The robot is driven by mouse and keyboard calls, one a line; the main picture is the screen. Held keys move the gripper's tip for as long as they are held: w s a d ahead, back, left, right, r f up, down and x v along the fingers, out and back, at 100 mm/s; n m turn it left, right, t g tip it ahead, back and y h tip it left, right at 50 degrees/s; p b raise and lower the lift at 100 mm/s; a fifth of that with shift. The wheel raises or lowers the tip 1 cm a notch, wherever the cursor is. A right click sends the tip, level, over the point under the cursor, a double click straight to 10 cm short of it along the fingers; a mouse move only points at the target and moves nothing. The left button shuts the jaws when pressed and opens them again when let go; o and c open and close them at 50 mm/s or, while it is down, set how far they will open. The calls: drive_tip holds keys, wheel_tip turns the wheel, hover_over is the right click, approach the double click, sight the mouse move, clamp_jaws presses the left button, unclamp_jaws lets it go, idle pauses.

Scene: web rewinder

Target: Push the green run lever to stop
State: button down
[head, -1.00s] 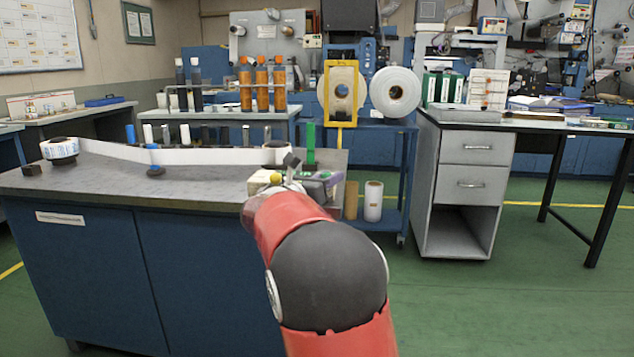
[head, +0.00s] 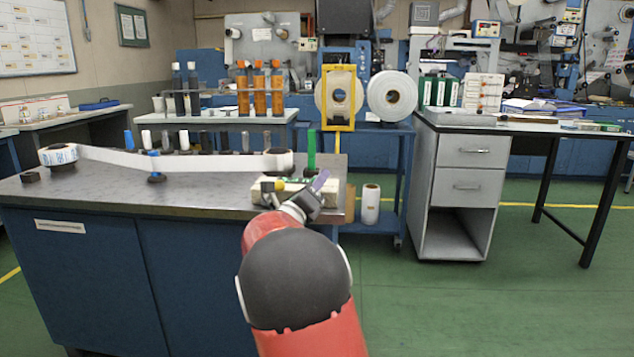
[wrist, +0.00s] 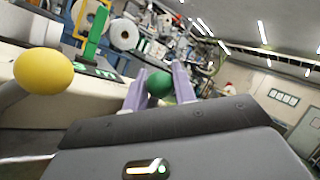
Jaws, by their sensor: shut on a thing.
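The green knob of the run lever (wrist: 159,83) shows in the wrist view between the two pale purple fingers of my gripper (wrist: 158,88). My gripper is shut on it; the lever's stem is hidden. A yellow knob (wrist: 43,73) on a grey stem stands to the left, apart from the fingers. In the head view my gripper (head: 318,183) is over the cream rewinder housing (head: 334,194) at the bench's right end, with the yellow knob (head: 279,186) to its left. The green knob cannot be made out there.
A green upright (head: 311,150) stands just behind my gripper. A white web (head: 190,161) runs along the bench (head: 130,197) from a roll at the left. A blue cart with white rolls (head: 391,96) stands behind.

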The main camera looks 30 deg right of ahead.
drive_tip(key=shift+f, duration=0.1)
idle(0.3)
drive_tip(key=c, duration=1.1)
unclamp_jaws()
drive_tip(key=shift+c, duration=0.2)
